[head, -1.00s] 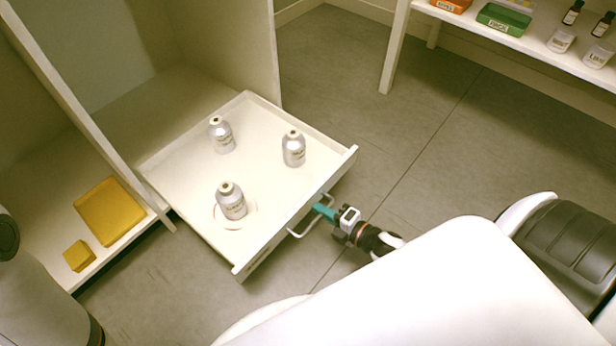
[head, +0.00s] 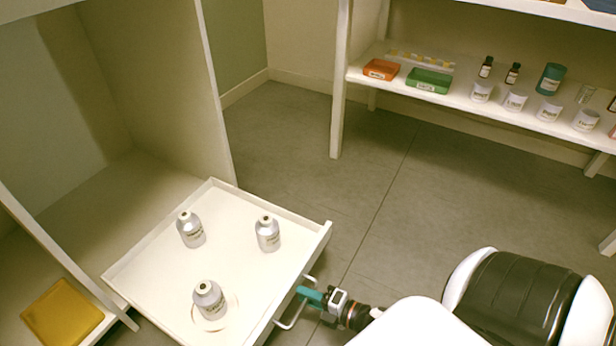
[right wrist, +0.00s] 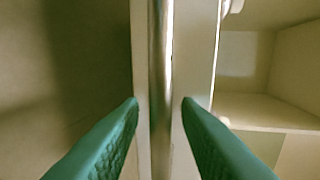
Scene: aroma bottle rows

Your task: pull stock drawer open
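The white stock drawer (head: 258,203) stands pulled out from the cabinet, with three silver bottles upright in it: one at the back left (head: 191,230), one at the right (head: 268,234) and one near the front (head: 209,300) on a pale round mark. Its bar handle (head: 291,322) is on the front panel. My right gripper (head: 303,292) is at this handle. In the right wrist view the handle bar (right wrist: 160,90) runs between my two teal fingertips (right wrist: 160,103), with visible gaps on both sides, so the fingers are open around it. My left gripper is not in view.
The cabinet (head: 165,90) is at the left, with a yellow box (head: 62,312) on a low shelf. A white shelf (head: 450,98) at the back right holds an orange box (head: 381,69), a green box (head: 429,81) and several small containers. Grey floor (head: 290,140) between them is clear.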

